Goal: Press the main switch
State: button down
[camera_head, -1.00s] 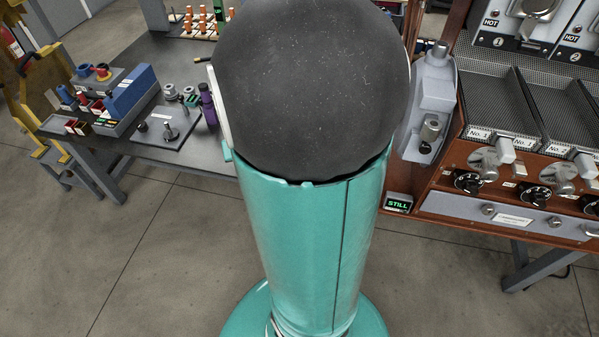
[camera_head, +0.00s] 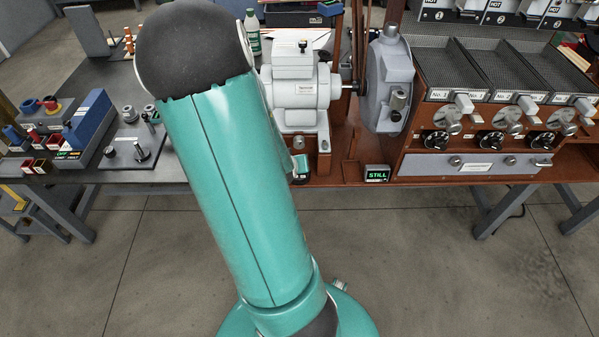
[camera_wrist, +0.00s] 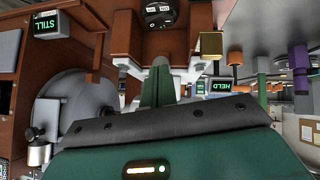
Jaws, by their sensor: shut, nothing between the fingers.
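I cannot pick out the main switch for certain. A round black control (camera_wrist: 160,12) shows at the top edge of the wrist view, beyond a brown wooden bracket (camera_wrist: 130,40). My gripper (camera_wrist: 164,68) is shut and empty, its narrow fingers pointing at the wooden bracket; I cannot tell whether they touch it. A grey motor (camera_head: 300,90) stands on the brown bench, just right of my arm. A small display reading STILL (camera_head: 377,174) sits at the bench's front edge and also shows in the wrist view (camera_wrist: 46,25).
A display reading HELD (camera_wrist: 223,85) is right of my fingers in the wrist view. A grey belt housing (camera_head: 388,85) stands right of the motor. Roaster trays (camera_head: 500,65) and dials line the right. A dark table (camera_head: 95,187) with blue blocks is at left. The floor ahead is clear.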

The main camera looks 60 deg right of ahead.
jog(key=x, duration=1.1)
jog(key=shift+s, duration=0.35)
jog(key=shift+s+f, duration=0.15)
jog(key=shift+f, duration=0.4)
jog(key=shift+s+f, duration=0.15)
jog(key=shift+f, duration=0.4)
jog(key=shift+d+f, duration=0.1)
jog(key=shift+f, duration=0.5)
jog(key=shift+s+f, duration=0.1)
jog(key=shift+s, duration=0.05)
